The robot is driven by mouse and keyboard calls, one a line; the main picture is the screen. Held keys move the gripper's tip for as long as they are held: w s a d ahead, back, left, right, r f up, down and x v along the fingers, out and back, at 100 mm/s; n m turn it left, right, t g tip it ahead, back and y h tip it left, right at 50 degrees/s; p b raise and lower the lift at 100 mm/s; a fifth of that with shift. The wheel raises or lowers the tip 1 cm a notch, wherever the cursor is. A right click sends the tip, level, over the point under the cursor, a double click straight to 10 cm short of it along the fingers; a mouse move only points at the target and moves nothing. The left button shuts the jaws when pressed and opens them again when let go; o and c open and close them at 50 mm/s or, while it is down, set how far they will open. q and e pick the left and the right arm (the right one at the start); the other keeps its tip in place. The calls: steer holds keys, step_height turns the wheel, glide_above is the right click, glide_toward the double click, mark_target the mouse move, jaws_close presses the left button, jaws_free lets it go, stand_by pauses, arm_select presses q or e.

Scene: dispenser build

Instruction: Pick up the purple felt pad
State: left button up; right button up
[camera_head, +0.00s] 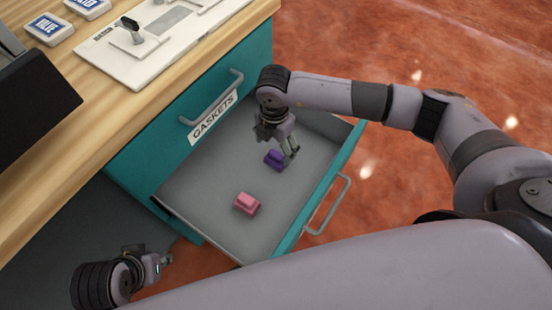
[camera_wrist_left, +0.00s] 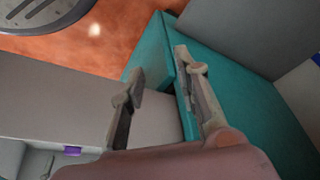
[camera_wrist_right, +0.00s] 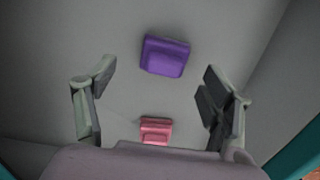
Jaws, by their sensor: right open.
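The purple felt pad (camera_head: 273,160) lies on the grey floor of the open drawer (camera_head: 190,205), towards its far right part. In the right wrist view the purple pad (camera_wrist_right: 165,56) shows whole, beyond and between my fingers. My right gripper (camera_head: 284,142) is open and empty above the drawer, close to the purple pad. Its spread fingers also show in the right wrist view (camera_wrist_right: 160,80). My left gripper (camera_head: 160,262) is low outside the drawer at the left. The left wrist view shows its fingers (camera_wrist_left: 160,75) apart with nothing between them.
A pink pad (camera_head: 246,203) lies in the same drawer, nearer the front left. The wooden worktop (camera_head: 130,110) overhangs at the left. The drawer floor around the pads is clear.

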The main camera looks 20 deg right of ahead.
mark_target(276, 154)
steer(key=f, duration=0.2)
steer(key=f+b, duration=0.1)
steer(key=f, duration=0.1)
steer(key=shift+s+d+f, duration=0.1)
steer(key=shift+s+d, duration=0.05)
steer(key=shift+s, duration=0.1)
steer(key=shift+f, duration=0.2)
arm_select(q)
steer(key=w+d+r+t, duration=0.1)
steer(key=w+t, duration=0.2)
steer(key=w, duration=0.2)
steer(key=shift+w+d+h, duration=0.35)
steer(key=shift+h, duration=0.05)
steer(key=shift+r, duration=0.1)
arm_select(e)
steer(key=shift+c, duration=0.6)
steer(key=c, duration=1.2)
steer(key=shift+o, duration=0.2)
steer(key=shift+r, duration=0.1)
